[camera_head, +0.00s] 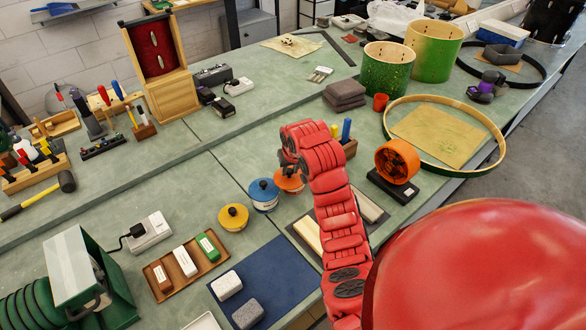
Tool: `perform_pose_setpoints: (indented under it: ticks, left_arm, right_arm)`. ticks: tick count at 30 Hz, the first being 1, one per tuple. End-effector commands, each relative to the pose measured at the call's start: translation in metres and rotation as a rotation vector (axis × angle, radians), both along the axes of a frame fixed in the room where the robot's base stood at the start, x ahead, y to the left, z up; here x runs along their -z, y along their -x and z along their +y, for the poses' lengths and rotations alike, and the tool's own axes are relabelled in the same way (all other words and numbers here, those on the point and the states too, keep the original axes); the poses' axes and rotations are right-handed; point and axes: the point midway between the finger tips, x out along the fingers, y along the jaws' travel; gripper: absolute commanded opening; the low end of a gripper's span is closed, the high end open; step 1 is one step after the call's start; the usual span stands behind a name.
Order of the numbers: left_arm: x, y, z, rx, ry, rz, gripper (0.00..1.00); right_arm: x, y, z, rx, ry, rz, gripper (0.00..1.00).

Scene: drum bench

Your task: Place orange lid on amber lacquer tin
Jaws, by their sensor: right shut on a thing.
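The orange lid (289,181) shows below the hand of my right arm, right of a blue-lidded tin. My right gripper (288,166) is shut on the orange lid by its top, pointing down. The red wrist hides part of the lid. I cannot clearly see the amber lacquer tin; whatever is directly under the lid is mostly hidden, so I cannot tell whether the lid touches a tin. My left gripper is not in view.
A blue-lidded tin (263,194) and a yellow-lidded tin (233,217) stand close to the left. A brown tray (158,282) with several blocks and a dark blue mat (285,279) lie nearer. An orange reel (397,161) stands to the right.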

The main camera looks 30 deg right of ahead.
Motion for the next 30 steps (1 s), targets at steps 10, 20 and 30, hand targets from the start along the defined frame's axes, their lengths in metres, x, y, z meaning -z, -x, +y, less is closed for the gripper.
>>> perform_pose_setpoints:
  ticks: [10,20,30]
  left_arm:
    - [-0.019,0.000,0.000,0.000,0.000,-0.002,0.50]
    - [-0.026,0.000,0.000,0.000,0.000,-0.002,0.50]
    - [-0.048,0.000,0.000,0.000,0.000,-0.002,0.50]
  right_arm:
    - [-0.001,-0.037,-0.038,0.000,-0.001,0.001,0.00]
    - [0.004,-0.046,-0.048,-0.003,0.000,0.003,0.00]
    - [0.039,-0.046,-0.049,-0.001,0.002,0.001,0.00]
